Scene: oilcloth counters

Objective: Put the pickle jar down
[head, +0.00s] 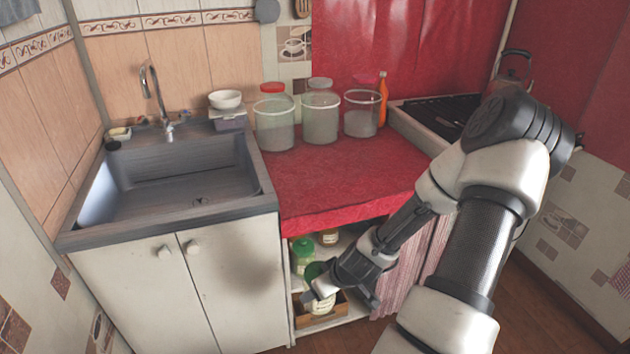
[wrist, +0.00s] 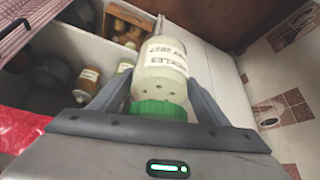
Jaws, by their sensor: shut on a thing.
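The pickle jar (wrist: 160,68) has a green lid, pale contents and a white label with dark lettering. It fills the middle of the wrist view, lid towards my palm. My gripper (wrist: 152,92) is shut on it, one finger on each side. In the head view, my gripper (head: 325,285) is low in front of the open shelves under the red counter, with the jar (head: 322,306) partly hidden by the fingers. I cannot tell whether the jar's base touches anything.
A wooden crate (head: 342,308) stands on the low shelf; brown round things show in it in the wrist view. A green-lidded jar (head: 303,248) and another jar (head: 329,238) stand on the shelf above. Large glass canisters (head: 320,118) stand at the counter's back; its front is clear.

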